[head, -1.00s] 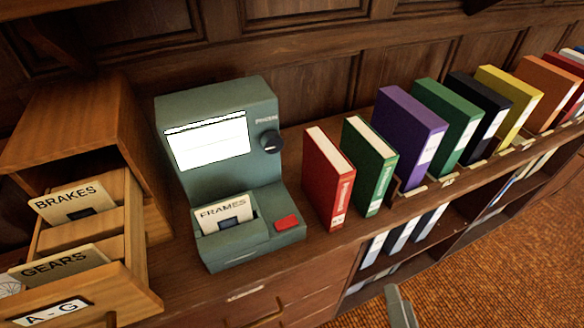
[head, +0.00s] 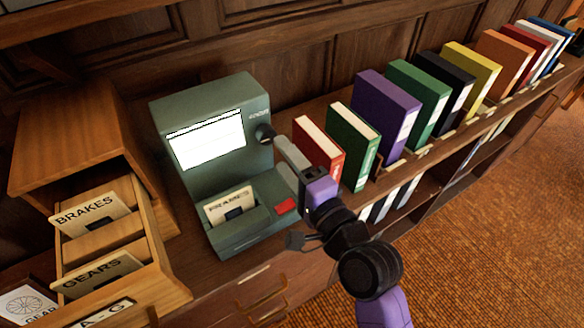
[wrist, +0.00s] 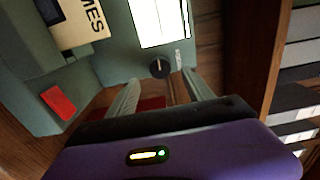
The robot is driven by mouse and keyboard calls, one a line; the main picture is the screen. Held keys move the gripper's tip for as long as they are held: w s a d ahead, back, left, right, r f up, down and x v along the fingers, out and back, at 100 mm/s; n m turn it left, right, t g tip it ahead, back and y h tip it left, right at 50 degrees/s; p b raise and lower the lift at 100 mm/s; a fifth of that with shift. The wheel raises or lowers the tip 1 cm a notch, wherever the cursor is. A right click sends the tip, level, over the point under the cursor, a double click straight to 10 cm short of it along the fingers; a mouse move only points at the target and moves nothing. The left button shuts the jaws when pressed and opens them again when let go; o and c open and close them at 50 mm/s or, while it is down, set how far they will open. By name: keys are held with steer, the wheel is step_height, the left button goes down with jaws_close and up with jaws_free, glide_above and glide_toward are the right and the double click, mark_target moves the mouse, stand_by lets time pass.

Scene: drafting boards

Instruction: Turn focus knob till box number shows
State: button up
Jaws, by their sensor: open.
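The grey-green viewer (head: 176,196) stands on the wooden counter, with a bright white screen (head: 205,141) on which I can read no number. My gripper (head: 279,147) is at the knob in the head view. In the wrist view my gripper (wrist: 161,77) is open, with one pale finger on each side of the knob. I cannot tell whether they touch it. A FRAMES card (head: 231,203) sits in the viewer's lower tray.
A red button (head: 287,206) is on the viewer's base. A red binder (head: 318,147) and a green binder (head: 353,145) stand close to the right of my gripper. An open card drawer (head: 165,283) with BRAKES (head: 88,214) and GEARS (head: 97,274) cards juts out at the left.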

mark_target(269, 139)
steer(key=shift+x, duration=3.8)
steer(key=shift+f+n+b, duration=0.3)
steer(key=shift+n+b, duration=0.9)
steer(key=shift+b, duration=0.05)
steer(key=n+b, duration=0.2)
steer(key=n, duration=0.1)
steer(key=n+b, duration=0.3)
steer(key=n, duration=0.1)
steer(key=shift+d+n, duration=0.1)
steer(key=shift+n, duration=0.3)
steer(key=shift+r+n+b, duration=0.25)
steer(key=shift+n+b, duration=0.3)
steer(key=shift+n, duration=0.55)
jaws_close()
